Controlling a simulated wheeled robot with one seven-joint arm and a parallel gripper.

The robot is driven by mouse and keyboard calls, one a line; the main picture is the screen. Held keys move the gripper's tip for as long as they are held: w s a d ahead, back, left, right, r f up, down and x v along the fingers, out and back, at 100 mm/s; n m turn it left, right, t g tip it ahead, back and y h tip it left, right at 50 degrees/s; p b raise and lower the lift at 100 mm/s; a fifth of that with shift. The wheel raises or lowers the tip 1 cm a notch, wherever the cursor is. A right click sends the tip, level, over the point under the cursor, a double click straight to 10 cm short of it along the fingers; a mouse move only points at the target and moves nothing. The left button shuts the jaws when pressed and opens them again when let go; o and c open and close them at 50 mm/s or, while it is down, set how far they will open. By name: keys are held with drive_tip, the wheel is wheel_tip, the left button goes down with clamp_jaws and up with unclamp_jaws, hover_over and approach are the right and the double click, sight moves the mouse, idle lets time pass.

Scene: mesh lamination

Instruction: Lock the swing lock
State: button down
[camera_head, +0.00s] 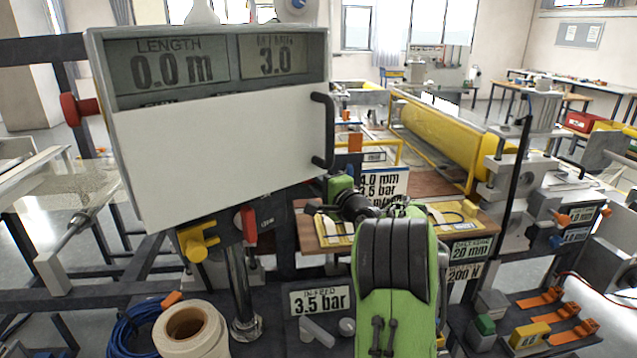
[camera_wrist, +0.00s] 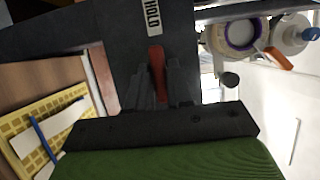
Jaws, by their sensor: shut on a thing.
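A red lever (camera_wrist: 156,70) stands between the two dark fingers of my gripper (camera_wrist: 159,88) in the wrist view. The fingers are close on either side of it, and my gripper is shut on it. The lever is at a dark panel with a HOLD label (camera_wrist: 153,18). No label naming the swing lock is readable. In the head view a red lever (camera_head: 249,223) shows on a dark bracket below the display box; I cannot tell if it is the same one. My green wrist (camera_head: 341,187) is right of it, and the fingertips are not clear there.
The large display box (camera_head: 215,150) with a black side handle (camera_head: 325,130) fills the upper left. A yellow T-handle (camera_head: 198,240) is below it. A tape roll (camera_head: 188,330) and blue cable (camera_head: 130,330) lie front left. Orange clamps (camera_head: 540,300) are at right.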

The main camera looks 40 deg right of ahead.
drive_tip(key=shift+m, duration=0.3)
drive_tip(key=shift+w+a+f+m+t+h+p, duration=0.1)
drive_tip(key=shift+m+t+h+p, duration=0.65)
drive_tip(key=shift+m, duration=2.9)
drive_tip(key=shift+s+a+f+m+h+p, duration=0.15)
drive_tip(key=shift+m+h+p, duration=0.65)
drive_tip(key=shift+m+h, duration=2.1)
drive_tip(key=shift+w+f+m+t+h+p, duration=0.15)
drive_tip(key=shift+m+t+h+p, duration=0.4)
drive_tip(key=shift+m, duration=3.8)
drive_tip(key=c, duration=1.1)
unclamp_jaws()
drive_tip(key=shift+h, duration=0.3)
